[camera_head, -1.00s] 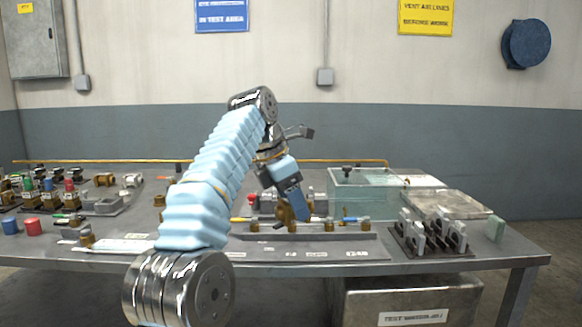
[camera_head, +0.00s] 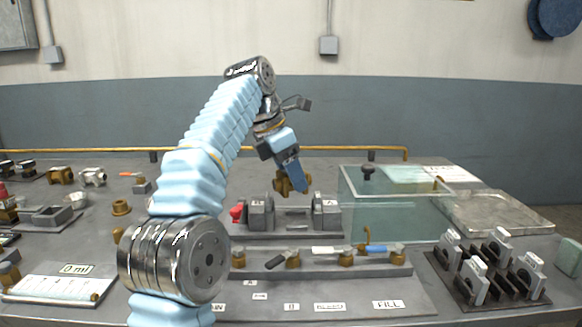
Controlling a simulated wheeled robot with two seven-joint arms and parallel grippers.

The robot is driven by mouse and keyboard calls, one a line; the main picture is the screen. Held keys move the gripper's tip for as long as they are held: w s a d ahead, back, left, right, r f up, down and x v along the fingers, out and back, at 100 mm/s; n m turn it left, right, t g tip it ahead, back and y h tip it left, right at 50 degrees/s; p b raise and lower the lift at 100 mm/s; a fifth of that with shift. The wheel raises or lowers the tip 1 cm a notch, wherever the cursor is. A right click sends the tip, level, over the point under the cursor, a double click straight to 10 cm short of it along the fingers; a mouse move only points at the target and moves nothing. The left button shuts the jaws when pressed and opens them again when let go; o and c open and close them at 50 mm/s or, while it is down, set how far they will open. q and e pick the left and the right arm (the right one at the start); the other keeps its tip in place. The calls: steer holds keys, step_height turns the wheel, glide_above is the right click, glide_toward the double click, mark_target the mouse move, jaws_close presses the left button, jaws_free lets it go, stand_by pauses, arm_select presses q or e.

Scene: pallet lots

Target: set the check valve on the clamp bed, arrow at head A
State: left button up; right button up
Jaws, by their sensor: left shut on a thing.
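The brass check valve (camera_head: 284,184) is held in my left gripper (camera_head: 296,182), which is shut on it. It hangs over the gap between the two heads of the clamp bed, apart from the bed. The clamp bed (camera_head: 293,222) is a grey fixture with a left head (camera_head: 261,212) and a right head (camera_head: 327,212). A red knob (camera_head: 237,213) sits at its left end. Small marks on the heads are too blurred to read surely. The arrow on the valve cannot be made out. My right gripper is not in view.
A manifold with several valves and coloured handles (camera_head: 320,268) runs in front of the bed. A clear tank (camera_head: 390,210) stands close on the right, with a rack of grey clamps (camera_head: 490,268) and a metal tray (camera_head: 500,215) beyond. Loose fittings lie at left.

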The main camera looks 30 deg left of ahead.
arm_select(q)
steer(key=shift+s+f, duration=0.1)
steer(key=shift+f, duration=2.9)
steer(key=o, duration=1.6)
